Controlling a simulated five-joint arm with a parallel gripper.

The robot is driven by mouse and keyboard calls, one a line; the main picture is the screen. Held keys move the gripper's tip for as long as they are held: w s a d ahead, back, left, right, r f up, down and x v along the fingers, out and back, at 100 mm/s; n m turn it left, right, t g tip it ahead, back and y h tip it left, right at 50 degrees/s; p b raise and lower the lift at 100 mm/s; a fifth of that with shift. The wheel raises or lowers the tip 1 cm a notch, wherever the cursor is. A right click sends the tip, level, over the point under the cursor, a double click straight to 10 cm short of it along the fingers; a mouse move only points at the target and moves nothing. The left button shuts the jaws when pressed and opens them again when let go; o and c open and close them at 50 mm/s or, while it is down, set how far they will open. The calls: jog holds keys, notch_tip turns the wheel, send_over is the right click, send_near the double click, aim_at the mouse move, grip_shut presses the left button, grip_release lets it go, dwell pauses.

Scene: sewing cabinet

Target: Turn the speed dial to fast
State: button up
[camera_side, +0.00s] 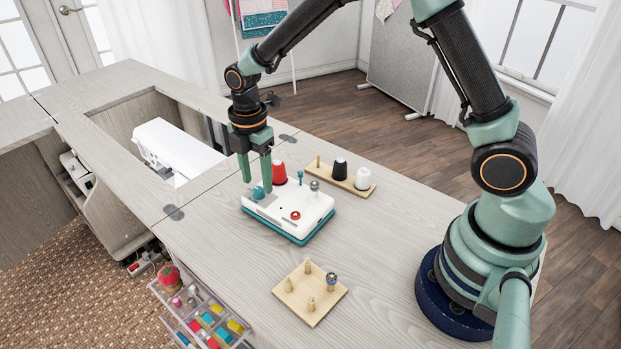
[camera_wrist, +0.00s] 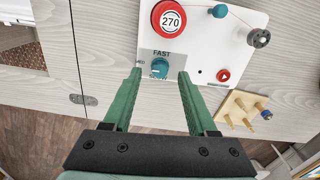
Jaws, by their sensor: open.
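The speed dial (camera_wrist: 159,69) is a small teal knob on a grey plate of the white winder (camera_wrist: 205,50). The word FAST stands beside the knob; a label to its left is partly hidden by a finger. The dial's pointer is too small to read surely. In the side view the dial (camera_side: 258,193) sits at the near left of the winder (camera_side: 292,222). My gripper (camera_wrist: 160,74) is open, pointing down, with one green fingertip on each side of the dial. In the side view my gripper (camera_side: 257,184) is low over that corner; contact cannot be told.
A red spool (camera_side: 279,173) stands on the winder close behind my fingers. A wooden stand with a black spool (camera_side: 340,169) and white spool (camera_side: 363,178) is behind it. A peg board (camera_side: 293,301) stands in front. A sewing machine (camera_side: 175,150) sits in the cabinet opening.

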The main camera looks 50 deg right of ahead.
jog(key=shift+f, duration=1.05)
grip_shut()
